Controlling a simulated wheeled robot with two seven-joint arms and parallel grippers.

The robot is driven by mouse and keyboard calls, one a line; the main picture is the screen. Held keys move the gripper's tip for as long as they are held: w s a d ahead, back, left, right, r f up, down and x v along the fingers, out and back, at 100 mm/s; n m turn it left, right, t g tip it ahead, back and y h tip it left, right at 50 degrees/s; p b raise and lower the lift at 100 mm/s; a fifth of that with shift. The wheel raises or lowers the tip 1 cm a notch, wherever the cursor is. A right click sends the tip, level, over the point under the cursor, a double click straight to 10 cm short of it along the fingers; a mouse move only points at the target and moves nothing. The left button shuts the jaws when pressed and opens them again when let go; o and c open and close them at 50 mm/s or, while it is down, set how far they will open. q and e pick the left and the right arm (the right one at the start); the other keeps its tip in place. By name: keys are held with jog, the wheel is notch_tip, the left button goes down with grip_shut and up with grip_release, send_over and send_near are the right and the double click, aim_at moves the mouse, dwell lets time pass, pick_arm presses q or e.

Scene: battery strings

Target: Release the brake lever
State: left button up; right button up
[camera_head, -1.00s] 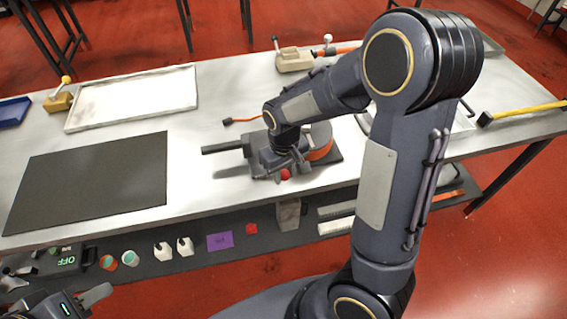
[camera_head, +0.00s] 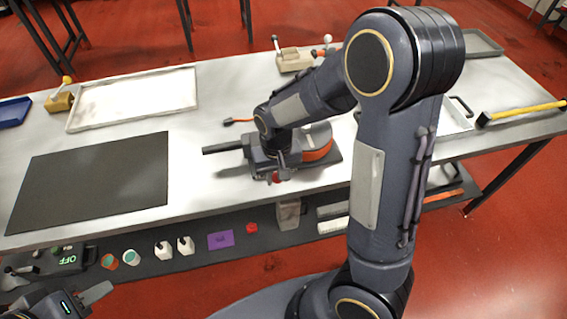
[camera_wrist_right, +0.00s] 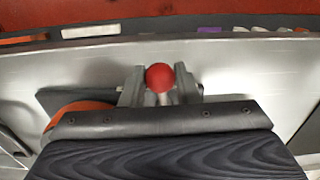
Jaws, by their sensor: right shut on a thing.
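The brake lever's red ball knob (camera_head: 275,178) shows at the front of a device with an orange round drum (camera_head: 318,152) on a dark base, on the table. My right gripper (camera_head: 272,170) reaches down over the device and is shut on the lever at the knob. In the right wrist view the red knob (camera_wrist_right: 159,77) sits between the two grey fingers (camera_wrist_right: 160,92); the lever's shaft is mostly hidden. My left gripper (camera_head: 88,300) is only partly in view at the lower left, away from the device, with one grey finger clear.
A dark mat (camera_head: 90,185) and a white tray (camera_head: 130,98) lie to the left. A yellow-handled tool (camera_head: 525,112) lies at the right. A lower shelf holds bottles, a purple card (camera_head: 220,240) and a box reading OFF (camera_head: 65,260). Bare table lies between mat and device.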

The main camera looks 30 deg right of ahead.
jog(key=shift+a, duration=0.15)
dwell(0.3)
jog(key=shift+w+a+m+p, duration=0.2)
jog(key=shift+a+m, duration=0.15)
jog(key=shift+m, duration=0.35)
jog(key=shift+w+a+m+p, duration=0.1)
jog(key=shift+a+m+p, duration=0.15)
jog(key=shift+m, duration=0.45)
jog(key=shift+a, duration=0.1)
jog(key=shift+w+a+m, duration=0.2)
jog(key=shift+a+m, duration=0.15)
jog(key=shift+m, duration=0.35)
jog(key=o, duration=0.9)
notch_tip(320, 180, up, 7)
jog(key=p, duration=0.6)
jog(key=shift+p, duration=0.35)
